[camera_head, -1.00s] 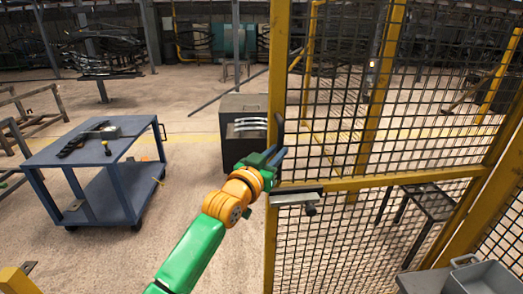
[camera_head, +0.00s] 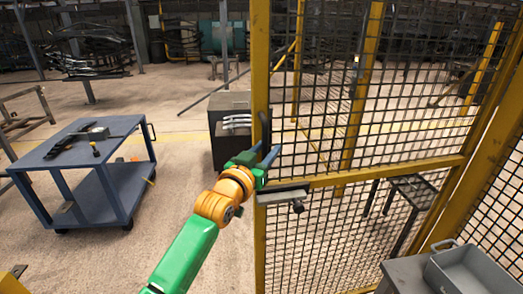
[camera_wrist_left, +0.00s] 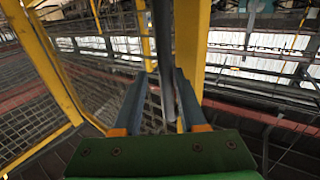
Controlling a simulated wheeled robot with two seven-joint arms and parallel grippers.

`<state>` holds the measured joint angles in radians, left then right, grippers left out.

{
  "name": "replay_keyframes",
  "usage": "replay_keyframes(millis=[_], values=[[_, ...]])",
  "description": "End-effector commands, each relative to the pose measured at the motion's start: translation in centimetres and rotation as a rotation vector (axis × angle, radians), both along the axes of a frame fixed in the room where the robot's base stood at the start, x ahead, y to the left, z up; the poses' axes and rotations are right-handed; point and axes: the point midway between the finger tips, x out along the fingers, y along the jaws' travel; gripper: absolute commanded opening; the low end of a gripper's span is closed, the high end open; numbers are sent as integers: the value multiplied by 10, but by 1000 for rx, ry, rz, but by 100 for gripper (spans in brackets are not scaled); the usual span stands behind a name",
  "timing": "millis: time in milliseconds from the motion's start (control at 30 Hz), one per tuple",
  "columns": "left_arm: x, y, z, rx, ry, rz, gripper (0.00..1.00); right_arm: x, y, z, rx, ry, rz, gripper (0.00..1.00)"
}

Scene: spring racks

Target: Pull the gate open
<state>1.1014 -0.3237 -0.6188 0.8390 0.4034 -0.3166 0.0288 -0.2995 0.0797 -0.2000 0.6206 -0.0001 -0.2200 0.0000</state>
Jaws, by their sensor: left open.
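The gate (camera_head: 260,70) has a yellow frame with black wire mesh and stands in the middle and right of the head view. A dark upright handle (camera_head: 265,127) sits on its left post. A latch bar (camera_head: 283,196) sticks out just below. My left gripper (camera_head: 268,155) is at the handle's lower part with its fingers apart. In the left wrist view the open fingers (camera_wrist_left: 160,88) stand on either side of the dark handle bar (camera_wrist_left: 163,45). I cannot tell whether they touch it. My right gripper is not in view.
A blue cart (camera_head: 50,175) with tools on top stands at the left. A dark cabinet (camera_head: 228,104) stands behind the gate post. A grey crate (camera_head: 455,268) is at the lower right. The floor between cart and gate is clear.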

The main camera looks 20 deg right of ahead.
Motion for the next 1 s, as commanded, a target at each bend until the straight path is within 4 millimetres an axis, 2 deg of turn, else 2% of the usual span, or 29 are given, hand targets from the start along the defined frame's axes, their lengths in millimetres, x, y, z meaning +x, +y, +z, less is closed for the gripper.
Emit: replay_keyframes(millis=[667, 1000], values=[[1, 1, -2, 3, 4, 2, 32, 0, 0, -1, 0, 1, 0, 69], [-17, 16, -4, 1, 3, 1, 32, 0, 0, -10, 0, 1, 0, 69]])
